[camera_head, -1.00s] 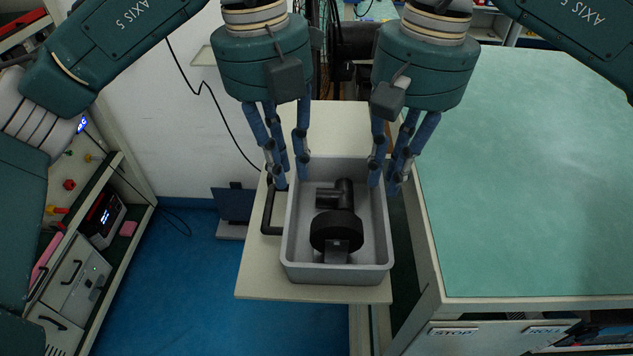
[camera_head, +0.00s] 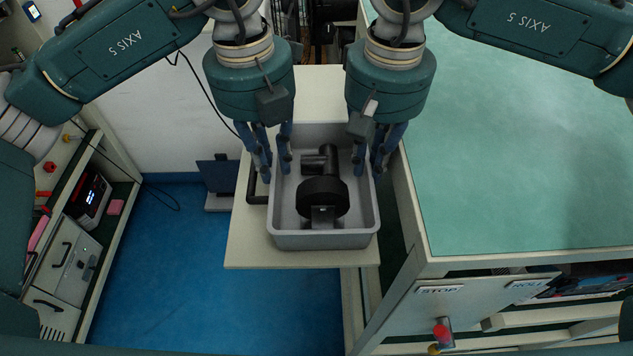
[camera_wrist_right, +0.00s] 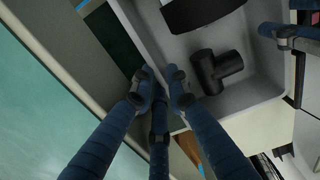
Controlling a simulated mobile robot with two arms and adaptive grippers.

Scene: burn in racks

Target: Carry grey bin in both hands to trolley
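The grey bin (camera_head: 322,240) stands on a cream board (camera_head: 245,252) in the middle of the head view. My right gripper (camera_head: 368,168) straddles the right wall the same way. In the right wrist view, the right gripper (camera_wrist_right: 160,80) has fingers inside and outside the wall of the bin (camera_wrist_right: 265,95), with little gap. The left fingertips' contact is partly hidden.
A green-topped bench (camera_head: 510,150) stands close on the right. A black handle (camera_head: 253,185) sits just left of the bin. A cabinet with drawers (camera_head: 75,265) is at the left. Blue floor (camera_head: 200,300) is open at the front left.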

